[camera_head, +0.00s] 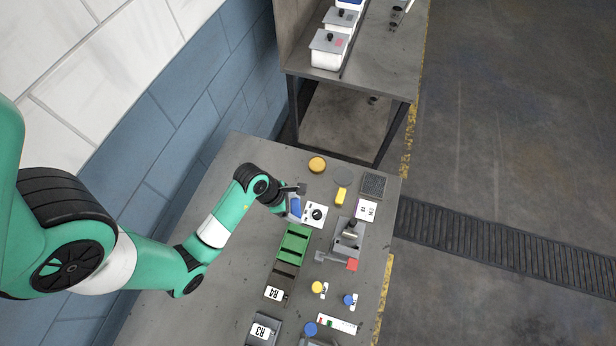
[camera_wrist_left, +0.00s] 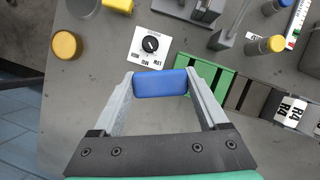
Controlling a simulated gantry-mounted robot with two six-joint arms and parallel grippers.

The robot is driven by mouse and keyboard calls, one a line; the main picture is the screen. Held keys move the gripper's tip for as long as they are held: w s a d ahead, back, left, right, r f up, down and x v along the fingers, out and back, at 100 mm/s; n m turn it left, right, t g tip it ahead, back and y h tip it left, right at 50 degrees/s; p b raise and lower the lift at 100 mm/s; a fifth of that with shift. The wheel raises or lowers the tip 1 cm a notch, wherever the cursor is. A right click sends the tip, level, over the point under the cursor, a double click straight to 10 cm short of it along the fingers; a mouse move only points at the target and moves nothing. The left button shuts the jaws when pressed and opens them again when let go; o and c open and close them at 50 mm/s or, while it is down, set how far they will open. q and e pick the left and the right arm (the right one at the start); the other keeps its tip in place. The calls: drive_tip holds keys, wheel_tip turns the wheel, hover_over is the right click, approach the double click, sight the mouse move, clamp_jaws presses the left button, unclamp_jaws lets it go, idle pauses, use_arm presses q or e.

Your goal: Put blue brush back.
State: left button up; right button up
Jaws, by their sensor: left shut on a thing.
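The blue brush (camera_head: 296,207) shows as a small blue block at the end of my left arm. My left gripper (camera_wrist_left: 160,88) is shut on it, with one grey finger at each end of the block in the left wrist view. The brush is beside the white dial box (camera_head: 314,214) and just above the green slotted rack (camera_head: 293,245) in the head view. I cannot tell whether it touches the table, and its underside is hidden. A yellow block (camera_head: 340,197) lies right of the dial box. My right gripper is not in view.
A round yellow piece (camera_head: 317,165) and a grey mesh pad (camera_head: 373,185) lie at the table's far end. A grey stand (camera_head: 347,238) is right of the rack. Yellow- and blue-capped items (camera_head: 317,288) (camera_head: 348,299) stand nearer. The table's left side is clear.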

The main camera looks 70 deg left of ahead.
use_arm(q)
drive_tip(key=shift+d+f, duration=0.1)
drive_tip(key=w+a+f+b, duration=0.2)
drive_tip(key=w+a+f, duration=0.2)
drive_tip(key=a, duration=0.2)
drive_tip(key=b, duration=0.3)
hover_over(310, 189)
drive_tip(key=s, duration=0.2)
drive_tip(key=f, duration=0.5)
drive_tip(key=shift+w+f, duration=0.15)
drive_tip(key=shift+w, duration=0.05)
drive_tip(key=shift+w+a+f, duration=0.1)
drive_tip(key=shift+a+f+b, duration=0.1)
drive_tip(key=shift+f+b, duration=0.8)
drive_tip(key=shift+f, duration=0.8)
drive_tip(key=shift+f, duration=0.15)
drive_tip(key=o, duration=1.2)
drive_tip(key=shift+c, duration=0.2)
